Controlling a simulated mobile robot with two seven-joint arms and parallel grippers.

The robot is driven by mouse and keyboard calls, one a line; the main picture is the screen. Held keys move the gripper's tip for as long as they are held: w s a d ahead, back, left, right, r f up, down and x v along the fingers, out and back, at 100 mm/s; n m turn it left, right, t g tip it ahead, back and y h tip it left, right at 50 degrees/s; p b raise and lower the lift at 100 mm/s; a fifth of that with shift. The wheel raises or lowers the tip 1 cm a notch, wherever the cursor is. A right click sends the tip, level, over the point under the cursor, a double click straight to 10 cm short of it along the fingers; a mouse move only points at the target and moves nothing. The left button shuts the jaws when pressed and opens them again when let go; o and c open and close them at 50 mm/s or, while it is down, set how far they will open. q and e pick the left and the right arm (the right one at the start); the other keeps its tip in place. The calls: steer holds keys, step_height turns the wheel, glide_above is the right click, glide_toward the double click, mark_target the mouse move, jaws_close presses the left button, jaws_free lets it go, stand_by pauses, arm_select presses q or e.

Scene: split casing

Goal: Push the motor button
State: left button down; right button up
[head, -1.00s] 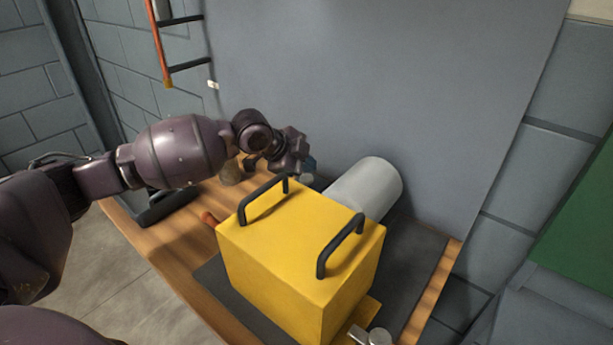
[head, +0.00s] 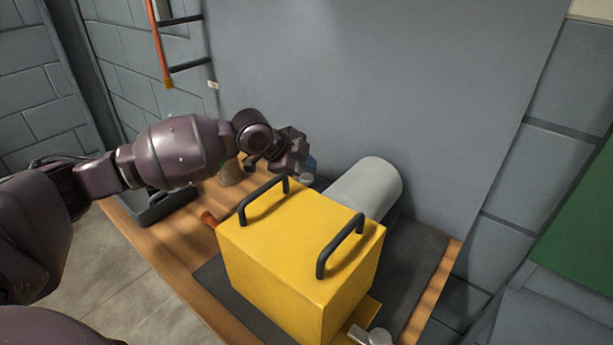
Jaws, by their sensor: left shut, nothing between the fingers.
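A yellow box-shaped casing (head: 290,265) with two black handles on top stands on a dark mat on the wooden bench. A grey cylinder (head: 370,187), perhaps the motor, sticks out behind it. I cannot make out a motor button; that far side is partly hidden by the casing and my arm. My left gripper (head: 302,166) is shut, with nothing seen in it, beyond the casing's back left edge and left of the cylinder. Its fingertips are hard to see. My right gripper does not show.
The dark mat (head: 415,262) lies on the wooden bench (head: 185,245). A grey metal fitting (head: 370,337) sits at the casing's front right. An orange-red piece (head: 209,219) is at its left. A grey panel (head: 400,80) rises behind the bench.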

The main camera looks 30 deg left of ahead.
arm_select(q)
steer(key=shift+f, duration=0.2)
stand_by(0.4)
steer(key=shift+f, duration=0.3)
steer(key=shift+f, duration=0.1)
stand_by(0.4)
steer(key=shift+f, duration=0.2)
stand_by(0.4)
steer(key=shift+r+p, duration=0.35)
steer(key=shift+r, duration=0.5)
steer(key=shift+f, duration=0.1)
